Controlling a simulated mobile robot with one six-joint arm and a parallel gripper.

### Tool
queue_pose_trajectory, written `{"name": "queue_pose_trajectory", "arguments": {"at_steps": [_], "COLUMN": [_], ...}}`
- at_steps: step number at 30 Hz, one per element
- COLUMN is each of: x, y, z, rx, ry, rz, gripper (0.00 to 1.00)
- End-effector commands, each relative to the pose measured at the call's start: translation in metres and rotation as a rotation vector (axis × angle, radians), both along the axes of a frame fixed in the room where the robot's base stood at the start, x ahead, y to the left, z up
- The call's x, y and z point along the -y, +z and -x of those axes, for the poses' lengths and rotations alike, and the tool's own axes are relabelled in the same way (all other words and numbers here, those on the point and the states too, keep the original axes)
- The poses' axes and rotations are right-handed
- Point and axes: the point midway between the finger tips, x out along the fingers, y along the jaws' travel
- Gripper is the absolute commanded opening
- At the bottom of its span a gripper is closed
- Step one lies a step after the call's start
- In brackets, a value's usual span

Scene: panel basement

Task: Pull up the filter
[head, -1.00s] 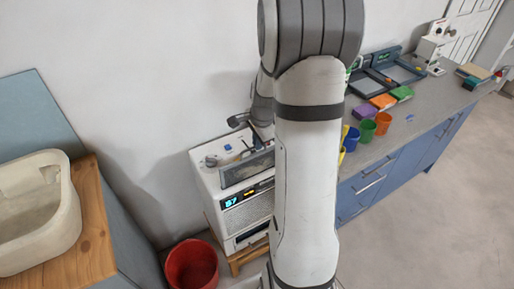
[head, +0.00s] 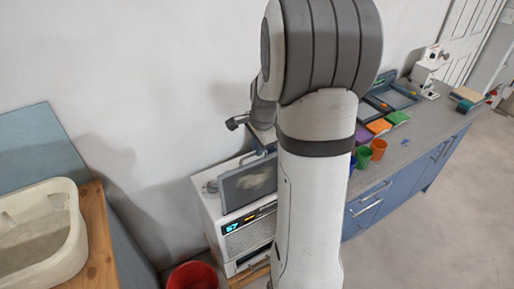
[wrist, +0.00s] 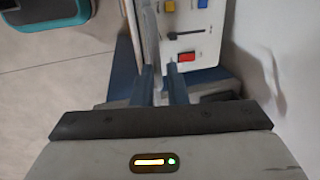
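The filter (head: 248,185) is a flat grey panel in a dark frame. In the head view it stands upright out of the top of the white machine (head: 236,229), its lower part hidden inside. A pale patch shows on its face. My gripper (head: 264,148) is at the filter's top edge, partly hidden by my arm. In the wrist view its two blue fingers (wrist: 163,88) are close around a thin grey part at the filter's top, and the filter shows edge-on beyond them. The machine's top shows a yellow, a blue and a red control and a slider.
A red bucket (head: 193,277) stands on the floor beside the machine. A cream basin (head: 72,235) sits on a wooden top at left. The grey counter (head: 428,118) at right holds trays and several coloured cups. The floor at right is clear.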

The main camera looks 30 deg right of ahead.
Motion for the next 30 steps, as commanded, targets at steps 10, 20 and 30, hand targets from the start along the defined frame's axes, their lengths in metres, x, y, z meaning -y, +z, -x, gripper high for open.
{"name": "queue_pose_trajectory", "arguments": {"at_steps": [10,20,30], "x": [0.0,0.0,0.001], "y": [0.0,0.023,0.071], "z": [0.001,0.005,0.014], "rx": [-0.002,0.003,0.001], "ry": [0.0,0.0,-0.001], "rz": [0.0,0.002,0.0], "gripper": [0.3,0.3,0.3]}}
